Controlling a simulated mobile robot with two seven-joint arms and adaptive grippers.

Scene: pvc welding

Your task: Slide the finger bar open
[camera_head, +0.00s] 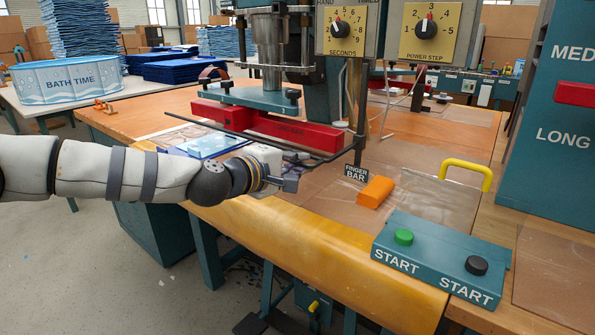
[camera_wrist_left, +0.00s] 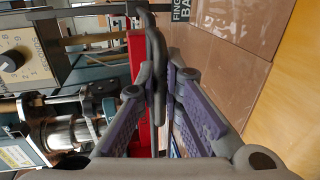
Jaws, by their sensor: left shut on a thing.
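The finger bar (camera_head: 240,134) is a thin dark bar that runs across the front of the press, low over the table. A "FINGER BAR" label (camera_head: 356,173) hangs near its right end. My left gripper (camera_head: 292,172) reaches in from the left to the bar, near that end. In the left wrist view the dark bar (camera_wrist_left: 154,45) passes between the fingers of my left gripper (camera_wrist_left: 160,88), which is shut on it. The fingertips partly hide where they touch the bar. My right gripper is not in view.
A red press bar (camera_head: 270,127) lies behind the finger bar. A blue printed sheet (camera_head: 208,145) lies beneath it. An orange block (camera_head: 375,191), a yellow handle (camera_head: 466,172) and a START button box (camera_head: 440,258) are to the right. Dial panels hang above.

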